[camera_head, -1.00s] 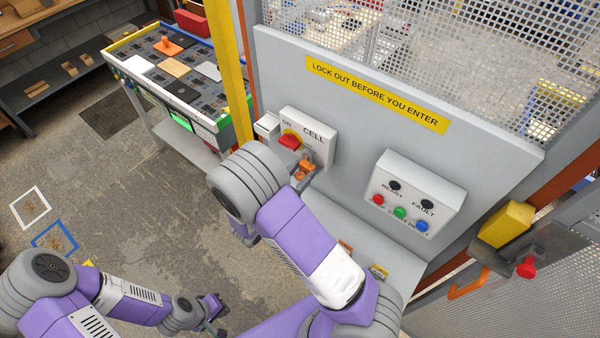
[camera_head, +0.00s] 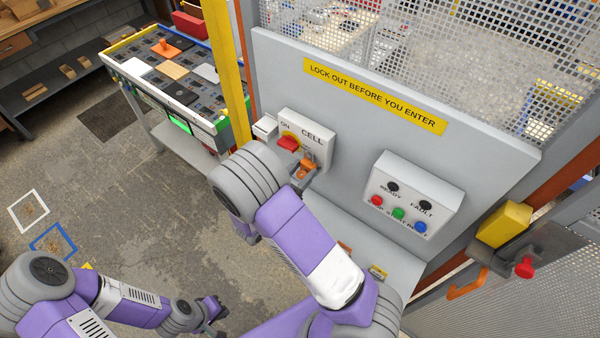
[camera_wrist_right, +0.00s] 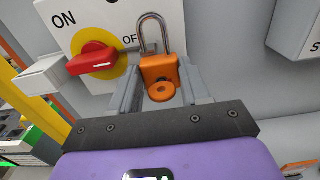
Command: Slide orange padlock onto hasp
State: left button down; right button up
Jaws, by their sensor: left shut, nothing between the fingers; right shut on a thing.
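The orange padlock (camera_wrist_right: 158,70) is held upright between the fingers of my right gripper (camera_wrist_right: 160,92), its grey shackle pointing up. The shackle reaches in front of the switch box (camera_wrist_right: 115,15), over the "OFF" lettering and right of the red handle (camera_wrist_right: 92,58). I cannot make out the hasp, nor tell whether the shackle touches anything. In the head view the padlock (camera_head: 304,171) shows small below the box, with my right gripper (camera_head: 302,184) mostly hidden behind its own arm. My left gripper (camera_head: 218,308) is shut and empty, low over the floor at the left.
The grey panel (camera_head: 345,130) carries a button box (camera_head: 415,195) right of the switch box. A yellow post (camera_head: 228,75) stands just left of the panel. A small white box (camera_wrist_right: 42,76) sits left of the red handle. A parts cart (camera_head: 190,125) stands at the back left.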

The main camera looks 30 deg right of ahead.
jog(key=shift+w+d, duration=0.2)
jog(key=shift+d, duration=0.25)
jog(key=o, duration=1.1)
jog(key=b+v, duration=0.1)
jog(key=v, duration=0.6)
jog(key=shift+a, duration=0.25)
